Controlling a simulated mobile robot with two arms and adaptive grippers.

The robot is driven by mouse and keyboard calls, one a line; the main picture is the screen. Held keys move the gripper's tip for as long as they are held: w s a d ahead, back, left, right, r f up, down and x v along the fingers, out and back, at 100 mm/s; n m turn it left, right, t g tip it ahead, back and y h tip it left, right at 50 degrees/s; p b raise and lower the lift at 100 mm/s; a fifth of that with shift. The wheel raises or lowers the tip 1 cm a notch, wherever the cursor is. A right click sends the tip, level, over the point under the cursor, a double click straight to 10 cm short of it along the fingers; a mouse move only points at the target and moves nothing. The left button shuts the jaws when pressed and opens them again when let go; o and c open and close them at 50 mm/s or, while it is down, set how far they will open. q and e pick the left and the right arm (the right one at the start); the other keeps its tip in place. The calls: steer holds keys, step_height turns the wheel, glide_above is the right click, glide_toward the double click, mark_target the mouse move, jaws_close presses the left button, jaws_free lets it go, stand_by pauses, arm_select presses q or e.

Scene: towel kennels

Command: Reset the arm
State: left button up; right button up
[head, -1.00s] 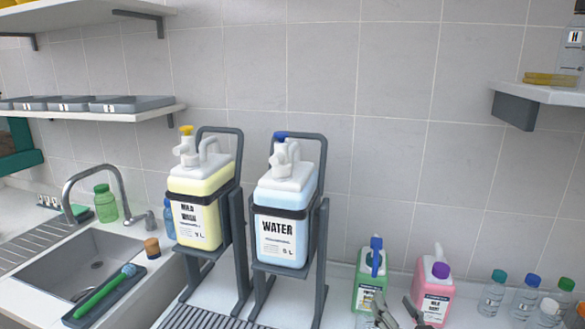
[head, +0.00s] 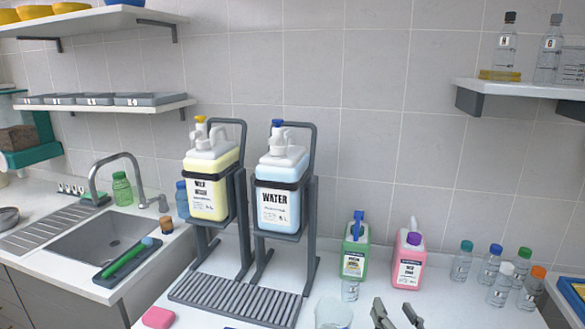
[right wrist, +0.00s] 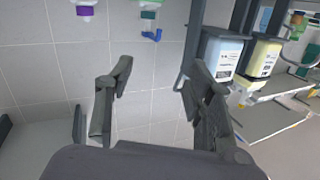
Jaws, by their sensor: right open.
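My right gripper (head: 397,312) shows at the bottom edge of the head view, over the white counter in front of the pink jug. Its two fingers are apart with nothing between them. In the right wrist view the gripper (right wrist: 152,85) is open and empty, with tiled wall behind the gap. The wrist view appears upside down, with the jugs at its top edge. My left gripper is not in view.
Water (head: 275,205) and yellow (head: 207,190) canisters stand in grey racks behind a slatted drain tray (head: 235,300). A green jug (head: 355,252), a pink jug (head: 408,262) and several small bottles stand right. A clear beaker (head: 333,313) is left of my right gripper.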

steer(key=s+f+n+g, duration=0.1)
steer(key=s+f+g, duration=0.45)
steer(key=s, duration=0.45)
steer(key=s+f+n+g+h, duration=0.1)
steer(key=s+f+g, duration=0.3)
steer(key=s+f, duration=0.45)
steer(key=s+f+n+g, duration=0.1)
steer(key=s+f+g, duration=0.35)
steer(key=s, duration=0.65)
step_height(320, 180, down, 32)
steer(key=s+b, duration=0.2)
steer(key=b, duration=0.2)
arm_select(q)
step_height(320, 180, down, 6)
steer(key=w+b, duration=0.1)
steer(key=b, duration=0.1)
arm_select(e)
steer(key=s+d+f+g, duration=0.2)
steer(key=s+f, duration=1.3)
steer(key=f, duration=0.2)
steer(key=shift+s+d, duration=0.25)
steer(key=shift+s, duration=0.15)
